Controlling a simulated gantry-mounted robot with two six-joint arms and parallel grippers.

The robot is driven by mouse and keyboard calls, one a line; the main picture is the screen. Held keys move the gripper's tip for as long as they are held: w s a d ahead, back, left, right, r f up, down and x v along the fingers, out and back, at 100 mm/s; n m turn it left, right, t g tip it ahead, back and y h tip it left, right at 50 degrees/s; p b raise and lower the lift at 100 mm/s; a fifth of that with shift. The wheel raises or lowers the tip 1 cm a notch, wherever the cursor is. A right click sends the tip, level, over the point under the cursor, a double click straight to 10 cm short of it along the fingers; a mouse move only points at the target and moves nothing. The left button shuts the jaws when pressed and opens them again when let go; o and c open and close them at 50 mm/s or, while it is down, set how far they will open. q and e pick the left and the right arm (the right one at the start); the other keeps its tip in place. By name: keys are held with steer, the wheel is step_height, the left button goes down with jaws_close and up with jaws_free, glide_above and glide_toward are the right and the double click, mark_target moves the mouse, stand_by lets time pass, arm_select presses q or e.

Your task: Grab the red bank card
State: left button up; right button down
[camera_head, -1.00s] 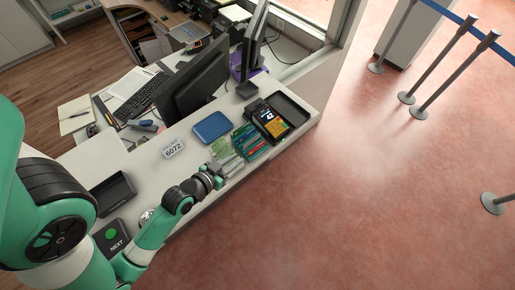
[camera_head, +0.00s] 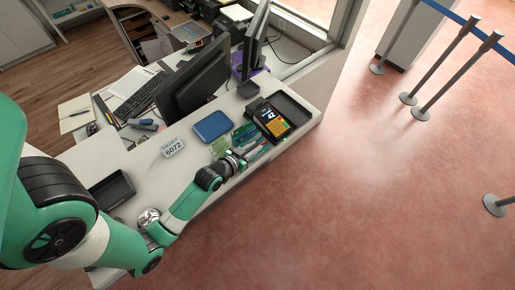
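Several bank cards (camera_head: 244,131) lie close together on the counter beside the card terminal (camera_head: 269,119). Green and teal ones show best. I cannot clearly make out the red bank card; only a thin reddish trace shows near the terminal's lower edge, and my gripper covers part of the cards. My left gripper (camera_head: 256,154) is low over the near side of the cards, pointing toward the terminal. Its fingers are too small and blurred against the cards to tell whether they are open or hold anything. My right gripper is out of view.
A blue tray (camera_head: 213,126) and a 6072 sign (camera_head: 173,148) stand left of the cards. A black tray (camera_head: 112,190) sits at the counter's left end. Monitors (camera_head: 196,83) stand behind. The counter's front edge drops to the red floor.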

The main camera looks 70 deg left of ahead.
arm_select(q)
jaws_close()
stand_by(1.3)
